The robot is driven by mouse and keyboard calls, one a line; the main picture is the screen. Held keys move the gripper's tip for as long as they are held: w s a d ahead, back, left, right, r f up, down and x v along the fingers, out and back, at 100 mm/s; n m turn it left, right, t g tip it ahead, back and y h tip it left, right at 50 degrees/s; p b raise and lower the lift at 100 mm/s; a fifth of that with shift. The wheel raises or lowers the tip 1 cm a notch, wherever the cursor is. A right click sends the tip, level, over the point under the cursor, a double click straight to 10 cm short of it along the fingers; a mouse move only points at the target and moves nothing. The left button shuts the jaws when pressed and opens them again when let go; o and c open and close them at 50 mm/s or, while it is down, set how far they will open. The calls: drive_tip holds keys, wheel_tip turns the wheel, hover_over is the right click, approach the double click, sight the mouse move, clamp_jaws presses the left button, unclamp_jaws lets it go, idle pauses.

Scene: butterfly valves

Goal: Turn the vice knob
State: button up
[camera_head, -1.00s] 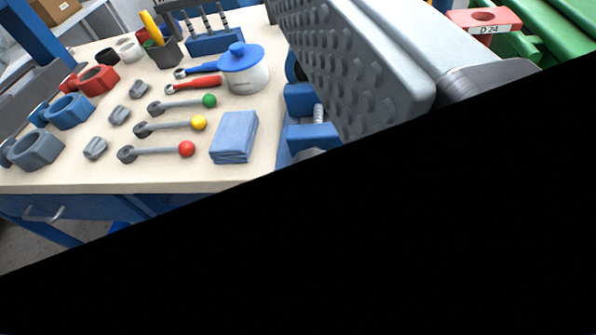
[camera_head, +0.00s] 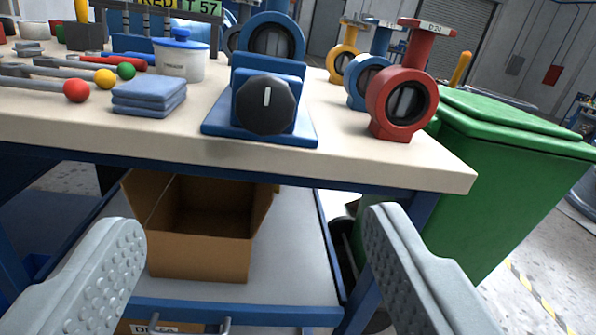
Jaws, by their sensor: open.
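The vice knob (camera_head: 265,104) is a dark, many-sided knob with a white line that stands nearly upright. It sits on the front of a blue vice (camera_head: 268,72) with a flat blue base, near the front edge of the bench. A blue butterfly valve stands right behind the knob. My gripper (camera_head: 256,240) is open and empty. Its two grey, studded fingers show at the lower left and lower right. They are well apart, lower in the picture than the knob, and not touching it.
The bench top (camera_head: 225,155) also holds a folded blue cloth (camera_head: 149,95), a white pot (camera_head: 180,58), ball-ended levers and a red valve (camera_head: 402,85). A cardboard box (camera_head: 200,235) sits on the shelf below. A green bin (camera_head: 510,160) stands at the right.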

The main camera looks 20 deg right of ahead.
approach(265, 108)
drive_tip(key=w, duration=0.9)
drive_tip(key=shift+w+d, duration=0.35)
drive_tip(key=c, duration=1)
drive_tip(key=shift+m, duration=0.4)
